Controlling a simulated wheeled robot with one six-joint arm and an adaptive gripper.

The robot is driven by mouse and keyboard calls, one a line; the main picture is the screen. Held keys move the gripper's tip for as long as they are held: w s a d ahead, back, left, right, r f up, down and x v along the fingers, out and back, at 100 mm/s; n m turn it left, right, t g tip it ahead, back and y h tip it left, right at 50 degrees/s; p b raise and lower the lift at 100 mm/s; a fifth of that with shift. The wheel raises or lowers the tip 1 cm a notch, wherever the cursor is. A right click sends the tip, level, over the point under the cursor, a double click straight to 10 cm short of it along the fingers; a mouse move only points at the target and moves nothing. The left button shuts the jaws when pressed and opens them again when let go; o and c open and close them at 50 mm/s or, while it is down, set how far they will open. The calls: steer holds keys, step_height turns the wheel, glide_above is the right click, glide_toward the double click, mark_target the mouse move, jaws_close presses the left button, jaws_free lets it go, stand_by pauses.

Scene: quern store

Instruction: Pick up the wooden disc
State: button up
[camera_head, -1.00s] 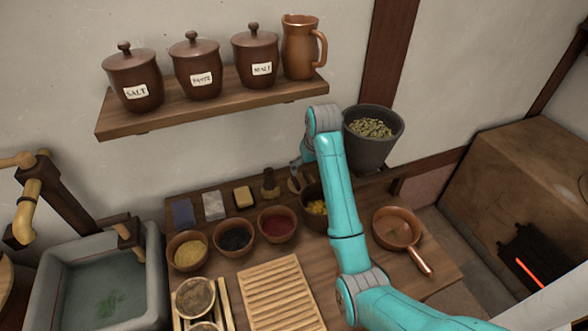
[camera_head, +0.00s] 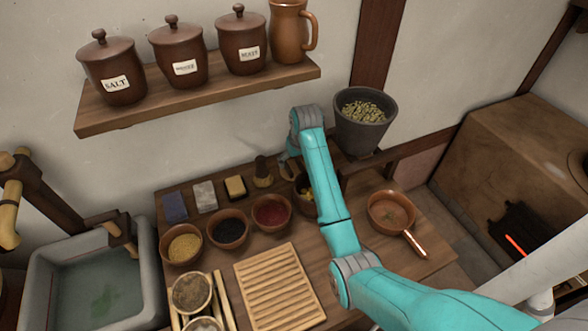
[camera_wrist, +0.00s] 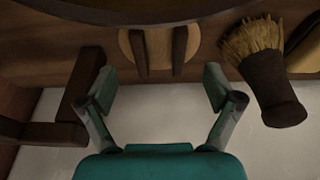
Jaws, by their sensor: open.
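The wooden disc (camera_wrist: 159,50) is pale and round, with two dark upright bars across its face. It shows at the top middle of the wrist view, its upper part hidden by a dark rounded rim. My gripper (camera_wrist: 160,86) is open and empty. Its two fingers are spread to either side below the disc, apart from it. In the head view my gripper (camera_head: 286,160) is at the back of the wooden counter, beside a brush (camera_head: 263,173). I cannot make out the disc clearly there, with my arm close by.
The brush (camera_wrist: 272,85) is close to my right finger in the wrist view. A dark wooden bracket (camera_wrist: 82,85) is close to the left finger. Several bowls, including a red-filled one (camera_head: 271,211), and a slatted board (camera_head: 278,287) crowd the counter. A grey pot (camera_head: 364,122) stands behind my arm.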

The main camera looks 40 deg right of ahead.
mark_target(293, 168)
steer(key=x, duration=0.3)
steer(key=shift+f, duration=0.1)
steer(key=c, duration=1.2)
steer(key=shift+c, duration=0.3)
